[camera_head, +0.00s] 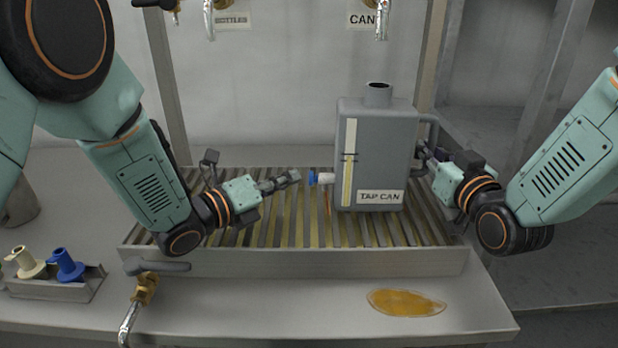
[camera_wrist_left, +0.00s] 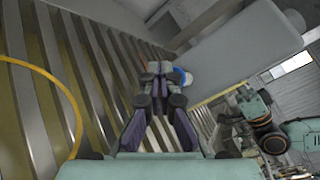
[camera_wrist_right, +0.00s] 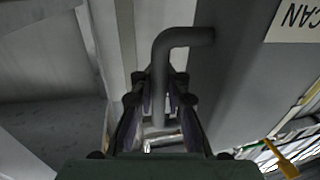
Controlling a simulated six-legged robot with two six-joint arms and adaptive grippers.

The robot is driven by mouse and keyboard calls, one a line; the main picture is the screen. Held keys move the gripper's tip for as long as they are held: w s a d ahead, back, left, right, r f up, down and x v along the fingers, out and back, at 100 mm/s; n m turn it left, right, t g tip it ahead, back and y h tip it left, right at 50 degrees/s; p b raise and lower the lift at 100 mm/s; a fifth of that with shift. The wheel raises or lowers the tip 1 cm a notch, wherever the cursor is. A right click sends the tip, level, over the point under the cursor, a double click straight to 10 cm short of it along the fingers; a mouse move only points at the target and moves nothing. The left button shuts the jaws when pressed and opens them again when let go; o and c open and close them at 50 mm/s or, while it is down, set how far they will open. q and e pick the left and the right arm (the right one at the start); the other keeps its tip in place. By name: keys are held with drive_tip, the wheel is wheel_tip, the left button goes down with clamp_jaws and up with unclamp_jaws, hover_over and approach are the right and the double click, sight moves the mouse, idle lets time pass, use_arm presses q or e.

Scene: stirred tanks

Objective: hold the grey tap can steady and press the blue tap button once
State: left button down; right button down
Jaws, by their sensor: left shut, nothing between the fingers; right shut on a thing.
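The grey tap can (camera_head: 378,125), marked TAP CAN, stands upright on the slatted drain grate (camera_head: 280,222). Its white tap with the blue tap button (camera_head: 313,177) sticks out on its left side. My left gripper (camera_head: 293,177) is shut and empty, its tips a short gap left of the button. In the left wrist view the blue button (camera_wrist_left: 187,78) shows just beyond the fingertips, partly hidden by them. My right gripper (camera_head: 424,155) is shut on the can's handle (camera_head: 433,138). In the right wrist view the fingers straddle the bent grey handle (camera_wrist_right: 182,38).
A tray (camera_head: 55,292) with a blue and a cream tap piece stands at the left front. A brass tap with a dark lever (camera_head: 145,288) rises at the front edge. An amber puddle (camera_head: 405,303) lies on the bench right of centre. More taps hang above.

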use_arm(q)
drive_tip(key=shift+a, duration=2.45)
use_arm(e)
drive_tip(key=c, duration=1.3)
unclamp_jaws()
drive_tip(key=shift+o, duration=0.2)
drive_tip(key=v, duration=1.2)
use_arm(q)
drive_tip(key=shift+f, duration=0.1)
use_arm(e)
drive_tip(key=shift+s, duration=0.15)
